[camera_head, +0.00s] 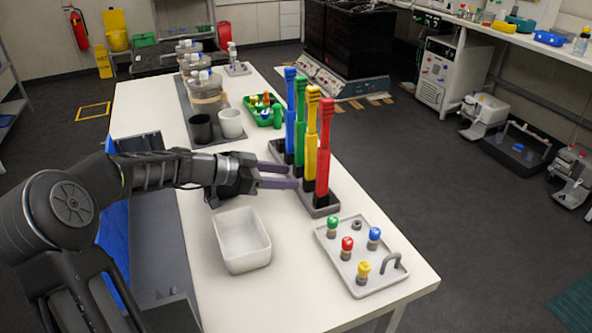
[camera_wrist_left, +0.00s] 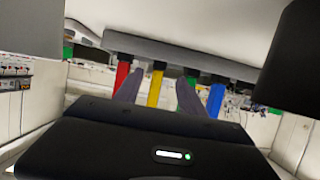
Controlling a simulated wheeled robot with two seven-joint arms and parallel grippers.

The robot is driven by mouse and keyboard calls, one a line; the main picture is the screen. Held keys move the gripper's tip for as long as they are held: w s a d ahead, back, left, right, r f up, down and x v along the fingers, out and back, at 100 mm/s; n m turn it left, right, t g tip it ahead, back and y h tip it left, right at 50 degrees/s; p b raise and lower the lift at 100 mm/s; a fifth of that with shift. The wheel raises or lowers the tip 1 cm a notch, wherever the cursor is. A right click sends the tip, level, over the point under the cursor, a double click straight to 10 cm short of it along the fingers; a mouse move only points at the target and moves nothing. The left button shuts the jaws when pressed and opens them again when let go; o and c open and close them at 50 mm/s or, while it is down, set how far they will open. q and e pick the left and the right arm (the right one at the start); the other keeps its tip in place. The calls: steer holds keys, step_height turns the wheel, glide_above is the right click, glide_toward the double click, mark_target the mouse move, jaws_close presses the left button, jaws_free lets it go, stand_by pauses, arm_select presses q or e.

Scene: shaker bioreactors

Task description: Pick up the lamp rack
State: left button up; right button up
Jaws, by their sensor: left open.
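A grey rack (camera_head: 318,206) stands on the white table and holds upright blue (camera_head: 290,110), green (camera_head: 299,125), yellow (camera_head: 310,135) and red (camera_head: 323,150) lamp-like sticks in a row. My left gripper (camera_head: 294,177) is open, its two purple-grey fingers pointing at the rack's near side, low by the sticks. In the left wrist view the rack (camera_wrist_left: 180,55) appears upside down, with the yellow stick (camera_wrist_left: 156,88) between the fingertips (camera_wrist_left: 158,88) and the green stick partly behind one finger. I cannot tell whether the fingers touch the rack. My right gripper is not in view.
A white bin (camera_head: 242,240) stands in front of my left gripper. A grey handled tray (camera_head: 361,258) with colour-capped vials lies at the near right. A green tray (camera_head: 262,112), black cup (camera_head: 201,128) and white cup (camera_head: 230,123) stand behind. The right table edge is close to the rack.

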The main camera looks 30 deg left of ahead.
mark_target(305, 179)
arm_select(q)
steer(key=shift+d+r, duration=0.15)
steer(key=shift+x, duration=1.3)
steer(key=shift+w+d+f+p, duration=0.2)
steer(key=shift+f+p, duration=0.05)
steer(key=shift+p, duration=0.15)
steer(key=p+x, duration=0.1)
steer(key=x, duration=0.2)
steer(key=shift+w+d+f, duration=0.15)
steer(key=shift+w+f, duration=0.05)
steer(key=shift+w+d+f, duration=0.25)
steer(key=shift+w, duration=0.05)
steer(key=shift+c, duration=0.4)
